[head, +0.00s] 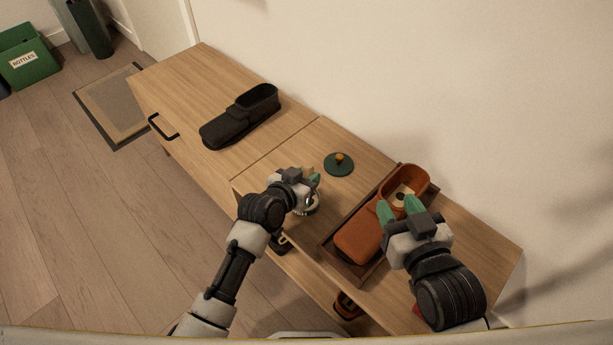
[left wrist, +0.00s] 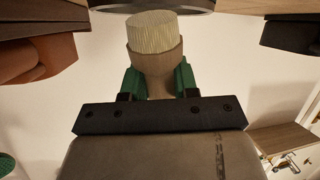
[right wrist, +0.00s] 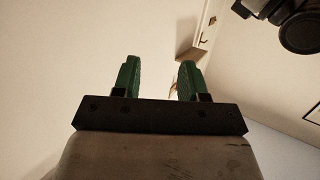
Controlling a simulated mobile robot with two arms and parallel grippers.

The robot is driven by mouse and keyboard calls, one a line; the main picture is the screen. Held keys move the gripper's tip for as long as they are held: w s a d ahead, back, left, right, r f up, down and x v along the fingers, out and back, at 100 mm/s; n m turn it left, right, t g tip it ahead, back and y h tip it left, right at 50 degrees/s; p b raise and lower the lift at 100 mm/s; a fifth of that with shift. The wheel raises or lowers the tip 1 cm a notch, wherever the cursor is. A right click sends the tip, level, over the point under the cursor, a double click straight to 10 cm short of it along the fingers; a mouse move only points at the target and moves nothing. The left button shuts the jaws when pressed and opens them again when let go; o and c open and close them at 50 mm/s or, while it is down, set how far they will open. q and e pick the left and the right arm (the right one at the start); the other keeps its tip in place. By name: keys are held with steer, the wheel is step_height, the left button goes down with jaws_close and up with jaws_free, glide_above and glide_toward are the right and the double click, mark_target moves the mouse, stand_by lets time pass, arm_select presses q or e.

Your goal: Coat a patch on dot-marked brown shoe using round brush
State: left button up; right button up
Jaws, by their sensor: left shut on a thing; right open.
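The brown shoe (head: 359,239) is orange-brown and lies in a dark wooden tray (head: 326,248) on the cabinet; no dot mark can be made out on it. My left gripper (head: 309,190) is shut on the round brush. In the left wrist view the brush (left wrist: 152,35) shows cream bristles and a brown collar between the green fingers (left wrist: 157,80). A round tin (head: 314,209) is partly hidden below my left gripper; I cannot tell whether the bristles touch it. My right gripper (head: 399,207) is open over the shoe, and its fingers (right wrist: 160,82) are apart and empty.
A dark green round lid with an orange knob (head: 339,164) lies behind the tin. A black shoe (head: 240,116) lies on the left part of the cabinet (head: 180,82). The wall runs close behind. An open shelf below holds more items. A green bottle bin (head: 29,62) stands far left.

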arm_select(q)
steer(key=shift+f, duration=0.35)
arm_select(e)
steer(key=shift+w+a+r+t, duration=0.2)
steer(key=shift+w+r+t, duration=0.05)
steer(key=shift+r+t, duration=0.4)
stand_by(0.5)
